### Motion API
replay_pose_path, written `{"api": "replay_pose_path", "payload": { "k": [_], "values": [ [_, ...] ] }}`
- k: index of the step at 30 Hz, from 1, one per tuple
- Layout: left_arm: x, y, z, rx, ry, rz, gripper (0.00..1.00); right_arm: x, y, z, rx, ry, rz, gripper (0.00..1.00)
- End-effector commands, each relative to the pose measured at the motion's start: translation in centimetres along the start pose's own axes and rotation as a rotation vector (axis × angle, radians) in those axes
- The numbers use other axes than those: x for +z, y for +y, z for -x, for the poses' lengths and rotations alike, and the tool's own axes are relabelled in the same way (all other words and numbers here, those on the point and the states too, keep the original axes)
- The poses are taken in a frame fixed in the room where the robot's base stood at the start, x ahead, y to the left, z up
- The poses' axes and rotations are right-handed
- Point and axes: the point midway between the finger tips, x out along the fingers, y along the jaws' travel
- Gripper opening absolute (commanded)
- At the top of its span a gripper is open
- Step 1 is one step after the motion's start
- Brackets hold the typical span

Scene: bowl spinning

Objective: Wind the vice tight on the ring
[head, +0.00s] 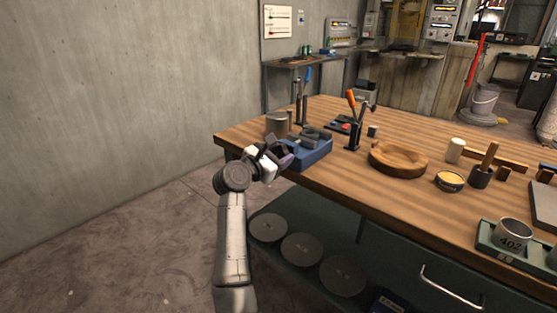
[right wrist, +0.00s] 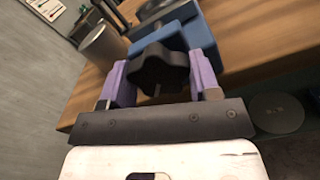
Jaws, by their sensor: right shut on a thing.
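The blue vice (head: 314,152) stands at the left front edge of the wooden bench, with dark grey jaws on top. My right gripper (head: 283,160) is at its front end. In the right wrist view, the purple fingers of my right gripper (right wrist: 161,75) are closed on either side of the vice's black lobed knob (right wrist: 158,66), and the blue vice body (right wrist: 182,36) is behind it. I cannot clearly make out a ring between the jaws. My left gripper is not in view.
A grey cylinder (head: 277,125) stands just behind the vice. Toggle clamps with a blue handle (head: 308,76) and an orange handle (head: 351,99) stand close by. A wooden bowl (head: 398,159) is to the right. Grey discs (head: 301,249) lie on the shelf below.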

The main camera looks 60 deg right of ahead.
Motion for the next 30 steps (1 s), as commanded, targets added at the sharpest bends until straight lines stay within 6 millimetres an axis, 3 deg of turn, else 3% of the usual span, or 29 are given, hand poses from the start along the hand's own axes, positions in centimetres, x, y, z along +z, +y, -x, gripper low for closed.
{"api": "replay_pose_path", "payload": {
  "k": [18,19,26,30],
  "values": [
    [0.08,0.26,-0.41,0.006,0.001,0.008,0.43,0.01,0.04,0.00,0.000,0.001,-0.037,0.33],
    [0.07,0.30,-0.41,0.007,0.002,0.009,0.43,0.01,0.04,0.00,0.000,0.001,-0.037,0.59],
    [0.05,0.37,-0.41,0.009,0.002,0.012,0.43,0.01,0.03,0.01,0.000,0.001,-0.036,0.81],
    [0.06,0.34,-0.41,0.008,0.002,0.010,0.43,0.01,0.03,0.01,0.000,0.000,-0.035,0.82]
  ]
}}
